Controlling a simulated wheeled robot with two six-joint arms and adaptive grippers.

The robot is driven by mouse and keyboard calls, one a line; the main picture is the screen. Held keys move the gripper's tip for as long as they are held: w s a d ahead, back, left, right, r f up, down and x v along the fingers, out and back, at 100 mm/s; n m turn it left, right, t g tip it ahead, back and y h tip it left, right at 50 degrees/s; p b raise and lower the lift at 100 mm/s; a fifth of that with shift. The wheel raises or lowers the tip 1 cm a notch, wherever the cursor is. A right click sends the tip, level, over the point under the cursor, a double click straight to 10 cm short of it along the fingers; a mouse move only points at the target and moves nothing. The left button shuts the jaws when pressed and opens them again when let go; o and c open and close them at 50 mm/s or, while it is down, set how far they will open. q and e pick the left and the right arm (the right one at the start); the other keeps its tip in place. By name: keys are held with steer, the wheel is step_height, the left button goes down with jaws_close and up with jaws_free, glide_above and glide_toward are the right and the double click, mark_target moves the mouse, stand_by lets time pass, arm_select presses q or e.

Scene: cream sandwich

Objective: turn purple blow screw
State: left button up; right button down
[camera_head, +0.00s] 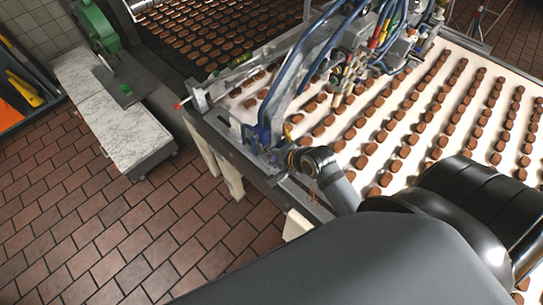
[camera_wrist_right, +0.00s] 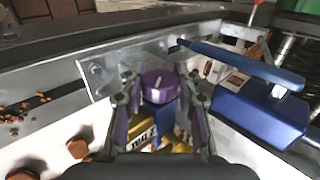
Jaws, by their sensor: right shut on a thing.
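The purple screw (camera_wrist_right: 158,80) has a round, slotted top and sits at the metal edge of the machine, in the middle of the right wrist view. My right gripper (camera_wrist_right: 161,90) has its two fingers on either side of the screw, closed on it. A blue part shows just below the screw between the fingers. In the head view my right arm reaches from the lower right to the machine's near corner, and the screw cannot be made out there. My left gripper is in neither view.
A blue lever (camera_wrist_right: 245,63) and blue block (camera_wrist_right: 258,112) are close to the right of the fingers. The conveyor (camera_head: 345,187) carries rows of chocolate biscuits. A marble-topped cabinet (camera_head: 130,125) stands left on the open tiled floor (camera_head: 95,235).

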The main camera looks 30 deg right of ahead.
mark_target(274, 158)
steer(key=c, duration=1.2)
jaws_free()
steer(key=shift+v, duration=3.75)
